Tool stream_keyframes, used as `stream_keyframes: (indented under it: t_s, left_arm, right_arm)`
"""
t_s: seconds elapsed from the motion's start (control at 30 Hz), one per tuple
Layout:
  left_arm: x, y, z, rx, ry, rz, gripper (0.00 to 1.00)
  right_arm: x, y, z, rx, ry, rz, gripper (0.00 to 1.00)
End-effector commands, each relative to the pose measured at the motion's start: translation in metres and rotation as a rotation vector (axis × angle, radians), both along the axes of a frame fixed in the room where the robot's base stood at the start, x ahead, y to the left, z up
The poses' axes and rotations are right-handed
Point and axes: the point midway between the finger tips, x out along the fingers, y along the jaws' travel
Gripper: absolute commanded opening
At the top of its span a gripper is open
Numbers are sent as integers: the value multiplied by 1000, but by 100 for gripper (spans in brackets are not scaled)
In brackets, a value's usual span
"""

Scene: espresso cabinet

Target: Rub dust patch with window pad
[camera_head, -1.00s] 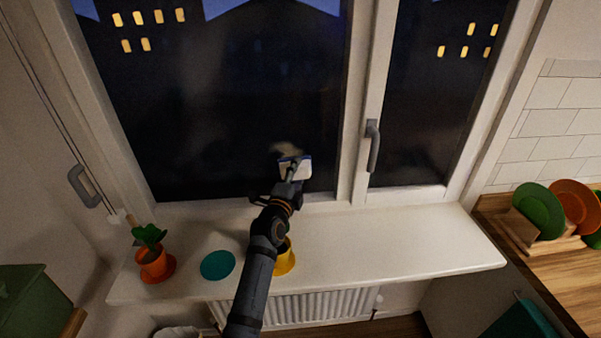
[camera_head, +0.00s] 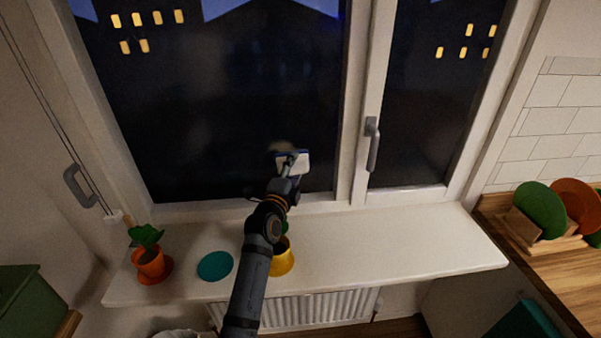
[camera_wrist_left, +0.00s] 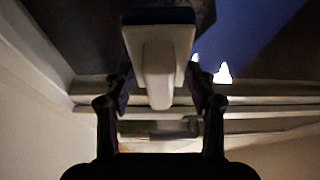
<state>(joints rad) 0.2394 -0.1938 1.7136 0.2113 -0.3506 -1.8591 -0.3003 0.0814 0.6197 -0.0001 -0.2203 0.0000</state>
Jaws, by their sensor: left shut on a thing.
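The window pad (camera_head: 293,162) is a white and blue block held up at the dark window glass, low in the large left pane. My left gripper (camera_head: 288,182) is shut on its handle. In the left wrist view the pad's pale handle (camera_wrist_left: 158,75) sits between the two fingers of the gripper (camera_wrist_left: 160,98). The dust patch (camera_head: 281,147) is a faint brownish smudge on the glass just above the pad, its lower part hidden by the pad. I cannot tell whether the pad touches the glass. My right gripper is not in view.
On the white sill (camera_head: 400,250) stand a plant in an orange pot (camera_head: 150,263), a teal disc (camera_head: 215,266) and a yellow pot (camera_head: 283,262) partly behind my arm. A window handle (camera_head: 373,145) is on the frame to the right. The sill's right part is clear.

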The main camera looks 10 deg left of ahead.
Motion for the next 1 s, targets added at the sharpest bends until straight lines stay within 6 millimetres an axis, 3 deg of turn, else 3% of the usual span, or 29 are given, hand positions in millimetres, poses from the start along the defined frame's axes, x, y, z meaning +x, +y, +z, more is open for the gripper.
stream_keyframes:
  t_s: [0.03,0.2,0.5,0.83,1.0]
  left_arm:
    - [-4,-6,-8,-24,14,-5,16]
    - [-5,-4,-9,-24,16,-6,16]
    - [-13,25,-8,-17,14,-4,16]
    - [-16,35,-6,-19,12,-4,16]
    - [-22,51,-6,-14,11,-4,16]
  right_arm:
    - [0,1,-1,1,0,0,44]
    - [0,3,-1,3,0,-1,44]
    - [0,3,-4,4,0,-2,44]
    - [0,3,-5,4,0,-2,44]
    - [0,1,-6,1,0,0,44]
